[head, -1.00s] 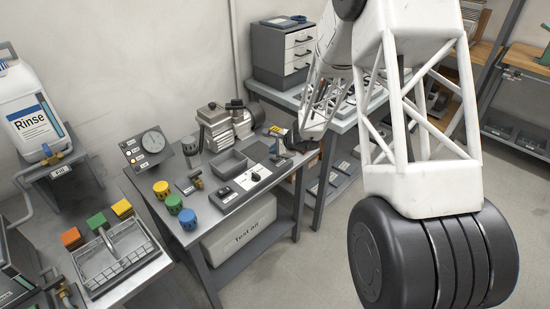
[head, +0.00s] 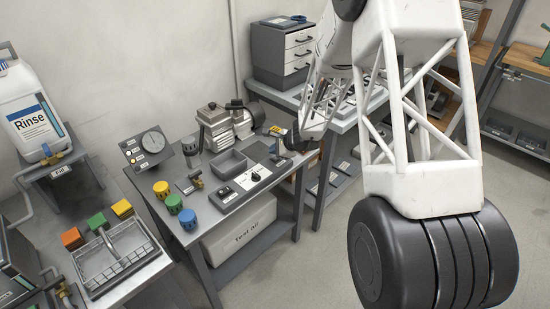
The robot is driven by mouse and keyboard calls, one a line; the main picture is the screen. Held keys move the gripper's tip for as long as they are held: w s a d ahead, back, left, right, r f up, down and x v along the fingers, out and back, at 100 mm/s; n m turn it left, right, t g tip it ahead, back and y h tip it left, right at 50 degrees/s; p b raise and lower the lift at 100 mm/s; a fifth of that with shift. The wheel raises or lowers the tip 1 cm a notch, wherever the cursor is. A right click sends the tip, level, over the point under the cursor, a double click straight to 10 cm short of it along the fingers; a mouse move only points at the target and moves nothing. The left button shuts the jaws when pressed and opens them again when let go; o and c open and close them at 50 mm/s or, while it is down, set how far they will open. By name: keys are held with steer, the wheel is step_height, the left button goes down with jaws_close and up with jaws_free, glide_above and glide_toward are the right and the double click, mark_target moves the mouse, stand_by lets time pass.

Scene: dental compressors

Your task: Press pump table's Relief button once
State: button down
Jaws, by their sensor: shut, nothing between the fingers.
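The pump table (head: 272,197) is a grey bench left of the centre. At its back left stands a tilted dark panel (head: 145,148) with a round gauge and a column of small pale buttons with labels. A low dark box (head: 222,196) with small round controls sits near the front edge, beside a white plate with a black knob (head: 256,177). The lettering is too small to read, so I cannot tell which button is Relief. My white arm reaches down to the table's right end, where its dark end shows. My gripper's fingers cannot be made out.
A compressor (head: 216,125) stands at the back of the table, with a grey open tray (head: 230,162) before it. Yellow, green and blue knobs (head: 173,204) line the left edge. A wire basket (head: 115,262) and Rinse jug (head: 32,125) are further left.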

mark_target(275, 158)
steer(key=shift+f, duration=0.85)
stand_by(1.6)
steer(key=shift+r, duration=0.85)
steer(key=shift+r, duration=0.2)
steer(key=shift+r, duration=2.3)
